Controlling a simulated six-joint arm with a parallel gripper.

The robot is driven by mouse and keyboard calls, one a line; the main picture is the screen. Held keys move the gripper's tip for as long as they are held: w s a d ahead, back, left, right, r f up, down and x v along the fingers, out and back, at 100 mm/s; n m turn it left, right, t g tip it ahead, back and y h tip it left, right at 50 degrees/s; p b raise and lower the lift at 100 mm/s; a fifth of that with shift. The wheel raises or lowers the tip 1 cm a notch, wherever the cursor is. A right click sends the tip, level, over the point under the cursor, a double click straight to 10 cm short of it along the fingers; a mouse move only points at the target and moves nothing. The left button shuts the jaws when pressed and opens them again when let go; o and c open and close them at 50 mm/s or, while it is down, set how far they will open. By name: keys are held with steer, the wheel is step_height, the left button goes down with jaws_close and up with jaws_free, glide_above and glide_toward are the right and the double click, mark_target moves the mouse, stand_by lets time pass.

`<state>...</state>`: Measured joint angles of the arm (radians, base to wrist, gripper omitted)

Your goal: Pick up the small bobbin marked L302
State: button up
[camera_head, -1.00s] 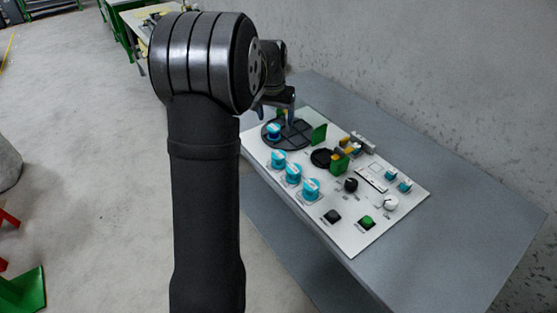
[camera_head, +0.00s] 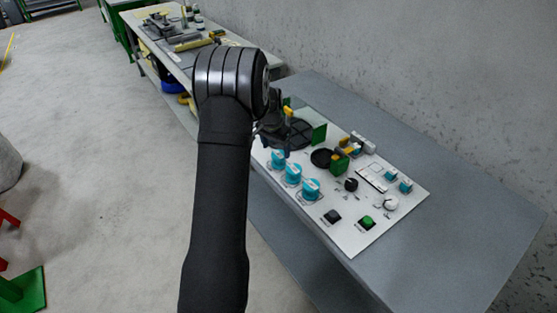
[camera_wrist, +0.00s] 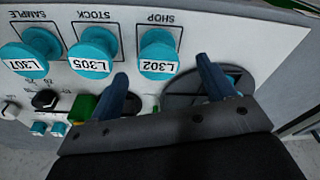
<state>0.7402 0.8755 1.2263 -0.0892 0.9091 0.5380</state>
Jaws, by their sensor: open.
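The bobbin marked L302 (camera_wrist: 158,54) is a small teal spool with a white label, standing in the SHOP square on the white panel. In the head view it is the farthest of the teal bobbins in the row (camera_head: 278,160). My gripper (camera_wrist: 161,70) is open and empty, with its blue fingers apart. In the wrist view the L302 bobbin appears between and just beyond the fingertips; I cannot tell the exact gap. In the head view my gripper (camera_head: 282,147) is beside and over the L302 bobbin.
A dark round tray (camera_head: 303,136) lies behind, partly hidden by my arm. A green upright plate (camera_head: 319,134), knobs and buttons are on the panel (camera_head: 376,236). The grey table (camera_head: 465,210) is clear at right.

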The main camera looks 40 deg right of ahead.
mark_target(278, 155)
steer(key=shift+d+f, duration=0.2)
steer(key=shift+f, duration=0.75)
steer(key=shift+d+f, duration=0.25)
steer(key=shift+f, duration=0.7)
steer(key=shift+d+f, duration=0.2)
steer(key=shift+f, duration=0.75)
steer(key=c, duration=1)
